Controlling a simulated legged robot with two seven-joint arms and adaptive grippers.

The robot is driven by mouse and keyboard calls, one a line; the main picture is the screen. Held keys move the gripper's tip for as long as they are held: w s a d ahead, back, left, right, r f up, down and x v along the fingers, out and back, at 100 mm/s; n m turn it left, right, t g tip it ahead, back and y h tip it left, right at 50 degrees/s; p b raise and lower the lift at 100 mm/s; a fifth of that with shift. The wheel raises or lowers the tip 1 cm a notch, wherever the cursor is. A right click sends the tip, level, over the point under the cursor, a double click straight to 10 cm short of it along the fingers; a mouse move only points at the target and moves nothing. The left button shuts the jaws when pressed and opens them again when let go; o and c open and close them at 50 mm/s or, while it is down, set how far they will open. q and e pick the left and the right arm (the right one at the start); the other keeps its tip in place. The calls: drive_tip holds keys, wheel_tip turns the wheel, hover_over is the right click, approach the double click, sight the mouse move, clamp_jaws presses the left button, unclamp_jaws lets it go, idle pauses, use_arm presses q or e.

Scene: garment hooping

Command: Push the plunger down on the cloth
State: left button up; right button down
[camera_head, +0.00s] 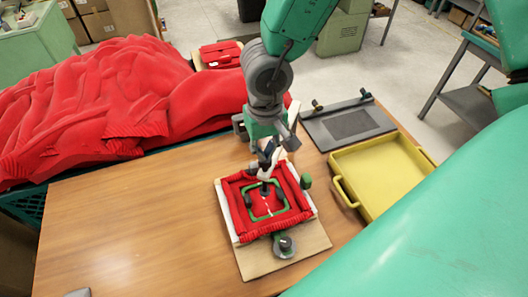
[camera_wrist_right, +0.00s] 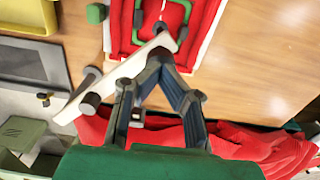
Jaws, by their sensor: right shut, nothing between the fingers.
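Red cloth (camera_head: 238,192) lies on the hooping board (camera_head: 285,264), with a green rectangular frame (camera_head: 248,216) on it. A white bar (camera_head: 268,170) with dark ends stands over the frame's far side; I take it for the plunger's lever. It also shows as a slanted white bar in the wrist view (camera_wrist_right: 125,73). My right gripper (camera_head: 270,154) is at this bar, above the cloth's far edge. In the wrist view its fingertips (camera_wrist_right: 160,55) are together with nothing between them, close to the bar; whether they touch it I cannot tell. My left gripper is not seen.
A yellow tray (camera_head: 427,153) and a grey plate with a dark panel (camera_head: 320,131) lie right of the board. A large heap of red garments (camera_head: 105,90) fills the back left. The wooden table (camera_head: 120,225) is clear left of the board. A round grey knob (camera_head: 284,244) stands at the board's front.

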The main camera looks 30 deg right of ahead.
sight(265, 165)
drive_tip(key=shift+f+b, duration=1.15)
drive_tip(key=shift+f, duration=1.4)
drive_tip(key=shift+r, duration=0.1)
wheel_tip(265, 165, up, 5)
drive_tip(key=p, duration=0.6)
drive_tip(key=shift+p, duration=0.3)
drive_tip(key=shift+r, duration=0.15)
drive_tip(key=shift+r+p, duration=0.5)
drive_tip(key=shift+r, duration=0.35)
drive_tip(key=shift+f, duration=0.1)
